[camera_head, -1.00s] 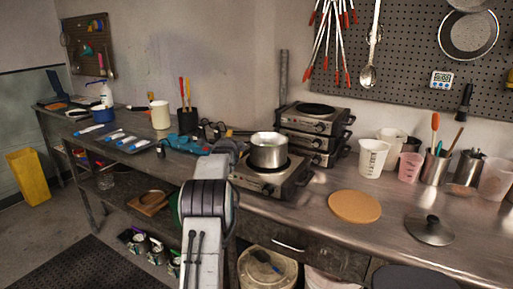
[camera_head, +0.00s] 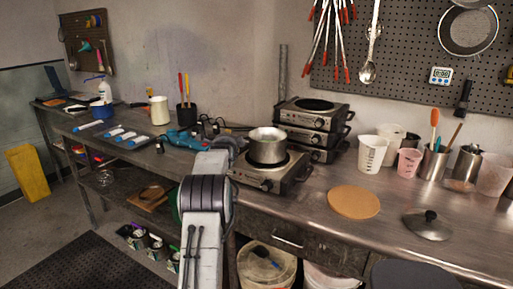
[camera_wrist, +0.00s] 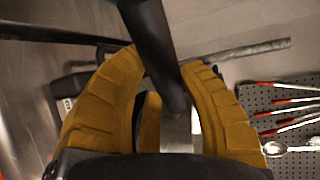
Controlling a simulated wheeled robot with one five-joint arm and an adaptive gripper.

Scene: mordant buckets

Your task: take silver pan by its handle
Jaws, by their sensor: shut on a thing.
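The silver pan (camera_head: 267,147) stands upright on the front hot plate (camera_head: 257,181) on the steel bench. In the wrist view, my gripper (camera_wrist: 162,60) has its yellow fingers on either side of a dark handle (camera_wrist: 152,30) and is shut on it. I take it as the pan's handle; the pan's body cannot be made out clearly there. In the head view, my grey arm reaches to the left side of the pan, and the handle and fingertips are hidden.
Stacked hot plates (camera_head: 313,127) stand behind the pan. A round cork mat (camera_head: 354,202) and a lid (camera_head: 427,224) lie to the right, with measuring cups (camera_head: 371,154) behind. A blue tool (camera_head: 186,139) lies left. Tongs and a ladle hang from the pegboard (camera_head: 410,62).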

